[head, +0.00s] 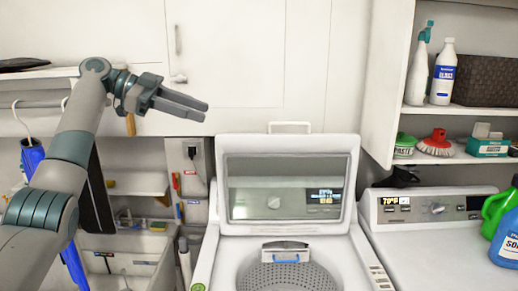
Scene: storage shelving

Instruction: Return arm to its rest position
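My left arm (76,146) comes in from the left edge, rises, and bends at the top toward the right. My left gripper (204,112) is at its end, in the air in front of the white cabinet doors, up and to the left of the open washer lid. Its two fingers point right and slightly down, close to each other. No object shows between them, but whether they touch is unclear from this angle. My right arm and gripper are not in view.
An open top-load washer (205,262) stands below centre, its lid (290,147) raised. A second machine (425,245) with detergent bottles (507,235) is at right, under shelves of cleaning supplies (442,72). A blue umbrella-like item (33,156) hangs by my arm.

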